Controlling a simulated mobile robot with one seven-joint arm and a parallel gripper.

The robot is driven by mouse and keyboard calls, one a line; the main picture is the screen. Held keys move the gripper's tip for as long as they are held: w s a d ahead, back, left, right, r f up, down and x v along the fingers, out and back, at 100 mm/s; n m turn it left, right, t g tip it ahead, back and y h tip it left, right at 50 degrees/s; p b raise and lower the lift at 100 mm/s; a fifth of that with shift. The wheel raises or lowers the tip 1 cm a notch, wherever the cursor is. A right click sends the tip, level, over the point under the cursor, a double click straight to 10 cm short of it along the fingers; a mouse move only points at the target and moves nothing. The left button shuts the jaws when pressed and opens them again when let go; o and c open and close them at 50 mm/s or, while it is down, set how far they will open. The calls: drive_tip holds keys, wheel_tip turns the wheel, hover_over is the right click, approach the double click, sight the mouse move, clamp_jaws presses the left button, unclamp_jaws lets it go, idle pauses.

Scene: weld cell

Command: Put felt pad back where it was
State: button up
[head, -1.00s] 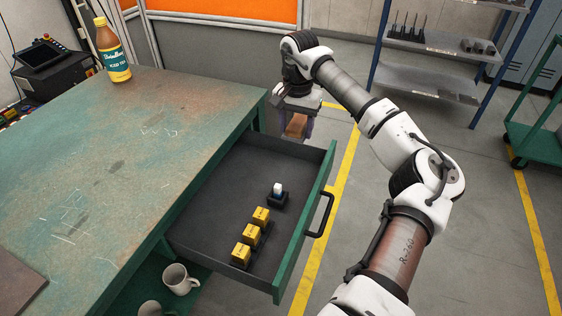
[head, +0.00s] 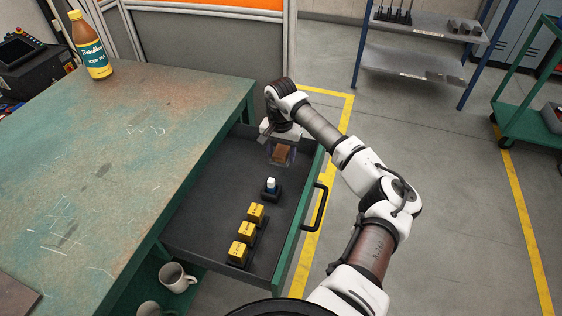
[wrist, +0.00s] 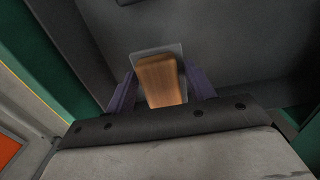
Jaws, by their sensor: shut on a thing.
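My gripper (head: 282,152) is shut on the felt pad (head: 281,154), a brown, wood-like block. In the wrist view the pad (wrist: 160,82) sits between the two purple fingers. A light grey rectangle (wrist: 172,48) shows around the pad's far end; I cannot tell whether it belongs to the pad or lies below it. The gripper is over the far end of the open drawer (head: 205,207), beyond the small white-topped item. I cannot tell how high the pad is above the drawer floor.
In the drawer, a white-topped bottle in a dark holder (head: 271,188) and a row of yellow boxes (head: 247,232) stand nearer me. The drawer's left floor is clear. The green workbench (head: 110,150) is at left, with a bottle (head: 90,45). Mugs (head: 175,278) sit below.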

sight(281, 170)
drive_tip(key=shift+f, duration=2.5)
drive_tip(key=shift+f, duration=0.1)
drive_tip(key=o, duration=1)
drive_tip(key=shift+c, duration=0.2)
wheel_tip(281, 170, up, 12)
drive_tip(key=shift+r+b, duration=0.1)
drive_tip(key=shift+b, duration=0.5)
